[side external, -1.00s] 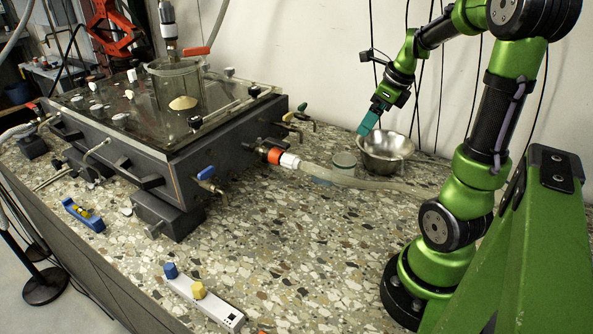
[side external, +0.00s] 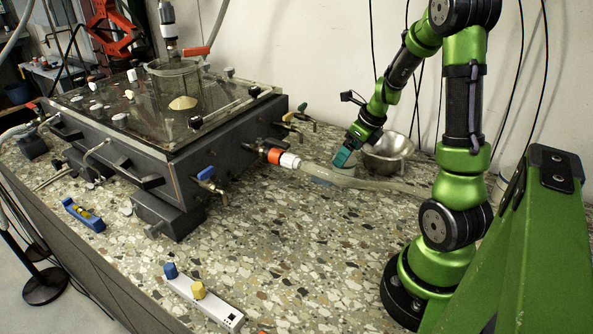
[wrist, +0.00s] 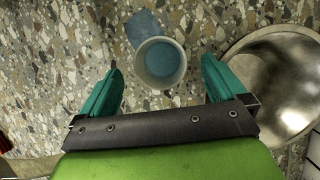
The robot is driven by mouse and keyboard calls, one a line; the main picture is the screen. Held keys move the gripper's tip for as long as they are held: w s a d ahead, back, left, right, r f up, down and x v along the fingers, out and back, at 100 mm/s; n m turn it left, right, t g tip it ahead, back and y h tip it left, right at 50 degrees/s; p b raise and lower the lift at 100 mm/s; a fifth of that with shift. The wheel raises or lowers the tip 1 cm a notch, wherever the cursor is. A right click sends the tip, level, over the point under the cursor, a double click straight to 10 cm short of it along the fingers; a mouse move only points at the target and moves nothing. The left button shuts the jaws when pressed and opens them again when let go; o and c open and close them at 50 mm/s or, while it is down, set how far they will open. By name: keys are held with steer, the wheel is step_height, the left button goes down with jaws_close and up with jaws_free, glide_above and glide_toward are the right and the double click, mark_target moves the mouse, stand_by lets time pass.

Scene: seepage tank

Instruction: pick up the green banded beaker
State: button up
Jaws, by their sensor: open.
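A round beaker (wrist: 161,64) with a pale rim and a bluish inside shows from above in the wrist view. It stands between the lines of my two fingers, near their tips, with a gap on each side. No green band can be made out from above. My gripper (wrist: 160,72) is open and empty, its teal fingers spread. In the side external view my gripper (side external: 342,160) points down above the bench beside the steel bowl and largely hides the beaker there. Whether the fingertips reach down to the beaker's height cannot be told.
A shiny steel bowl (wrist: 275,85) stands close to the right finger; it also shows in the side external view (side external: 390,152). A flat bluish patch (wrist: 143,27) lies beyond the beaker. A clear hose (side external: 355,181) from the dark tank (side external: 185,165) passes in front. The front bench is mostly open.

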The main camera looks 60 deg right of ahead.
mark_target(344, 170)
steer(key=x, duration=0.4)
steer(key=shift+s+f, duration=0.1)
steer(key=shift+f, duration=0.2)
steer(key=c, duration=1.2)
steer(key=shift+o, duration=0.2)
steer(key=shift+r, duration=0.2)
